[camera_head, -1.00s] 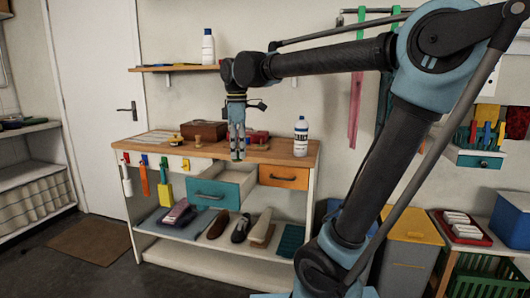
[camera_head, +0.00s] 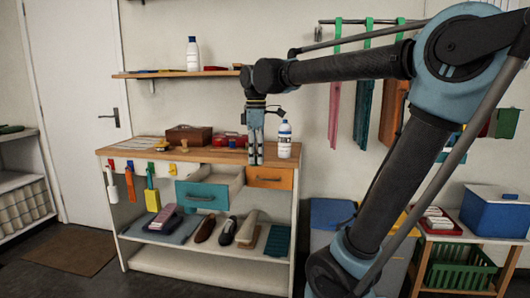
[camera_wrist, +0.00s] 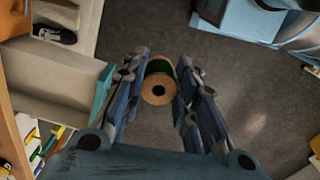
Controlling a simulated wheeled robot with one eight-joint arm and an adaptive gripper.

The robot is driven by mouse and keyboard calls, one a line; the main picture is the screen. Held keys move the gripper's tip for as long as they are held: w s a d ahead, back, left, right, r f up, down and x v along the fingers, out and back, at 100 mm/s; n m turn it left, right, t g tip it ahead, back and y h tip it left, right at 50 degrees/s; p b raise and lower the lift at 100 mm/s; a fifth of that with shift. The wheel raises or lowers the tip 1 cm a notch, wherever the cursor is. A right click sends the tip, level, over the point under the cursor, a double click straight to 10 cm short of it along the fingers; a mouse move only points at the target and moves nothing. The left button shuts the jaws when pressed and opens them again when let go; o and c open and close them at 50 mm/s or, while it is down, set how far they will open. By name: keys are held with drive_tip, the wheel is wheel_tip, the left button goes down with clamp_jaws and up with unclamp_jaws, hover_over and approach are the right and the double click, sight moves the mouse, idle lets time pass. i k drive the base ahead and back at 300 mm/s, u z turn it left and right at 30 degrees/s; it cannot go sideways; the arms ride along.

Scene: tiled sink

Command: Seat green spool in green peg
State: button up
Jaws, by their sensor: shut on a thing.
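The green spool (camera_wrist: 158,86) has a tan disc end with a dark centre hole and green thread behind it. In the wrist view it sits between the two fingers of my gripper (camera_wrist: 158,88), which is shut on it above the grey floor. In the head view my gripper (camera_head: 256,160) points down in front of the workbench, near the orange drawer; the spool is too small to make out there. I cannot pick out the green peg with certainty; small coloured tabs (camera_head: 150,168) line the bench's front left edge.
The bench top (camera_head: 222,154) holds a brown box (camera_head: 188,135), a red case (camera_head: 229,139) and a white bottle (camera_head: 284,140). A teal-fronted drawer (camera_head: 201,195) stands open, close to my gripper. A green crate (camera_head: 456,266) is at right.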

sight(246, 149)
drive_tip(key=z, duration=1.65)
drive_tip(key=k, duration=1.15)
drive_tip(key=u, duration=1.35)
drive_tip(key=i, duration=1.5)
